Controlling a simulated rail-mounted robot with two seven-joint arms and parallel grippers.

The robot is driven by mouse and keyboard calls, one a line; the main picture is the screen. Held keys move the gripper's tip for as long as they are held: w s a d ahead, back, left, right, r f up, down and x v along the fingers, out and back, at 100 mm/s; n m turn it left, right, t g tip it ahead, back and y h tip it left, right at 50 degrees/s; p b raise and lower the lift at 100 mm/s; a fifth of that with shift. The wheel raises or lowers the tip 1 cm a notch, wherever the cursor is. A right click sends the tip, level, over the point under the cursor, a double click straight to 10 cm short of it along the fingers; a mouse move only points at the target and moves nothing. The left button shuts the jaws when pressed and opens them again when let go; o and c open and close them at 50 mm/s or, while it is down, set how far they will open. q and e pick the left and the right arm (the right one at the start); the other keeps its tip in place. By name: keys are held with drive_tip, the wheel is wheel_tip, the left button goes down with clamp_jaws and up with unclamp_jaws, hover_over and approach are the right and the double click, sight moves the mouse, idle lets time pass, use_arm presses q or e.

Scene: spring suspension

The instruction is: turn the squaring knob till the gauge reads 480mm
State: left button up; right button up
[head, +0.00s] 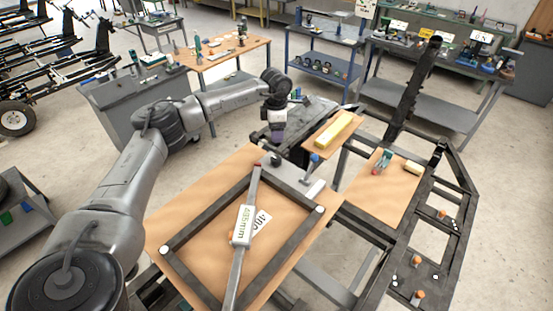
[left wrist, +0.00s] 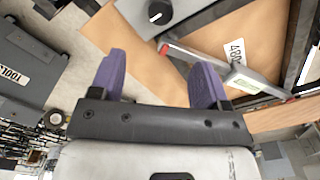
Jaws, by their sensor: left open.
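The dark squaring frame (head: 292,243) lies on a wooden board. The gauge (head: 241,227), a pale bar with a display, lies diagonally across it; its display seems to read 485mm, in small print. A white card marked 480 (head: 262,222) lies beside the display, and also shows in the left wrist view (left wrist: 236,50). The black squaring knob (left wrist: 158,12) sits on a grey plate, beyond my fingertips in the left wrist view. My left gripper (head: 277,138) has purple fingers, open and empty (left wrist: 158,65), above and apart from the knob. My right gripper is not in view.
A small wooden board with a yellow block (head: 333,129) stands right of my left gripper. Another board (head: 375,195) holds a green-and-red tool and a small yellow block. A dark steel frame (head: 450,200) runs along the right. Workbenches stand behind.

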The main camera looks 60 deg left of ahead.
sight(276, 158)
use_arm(q)
wheel_tip(276, 158, down, 14)
drive_tip(key=shift+r+p, duration=0.1)
drive_tip(key=shift+p, duration=0.8)
drive_tip(key=c, duration=0.9)
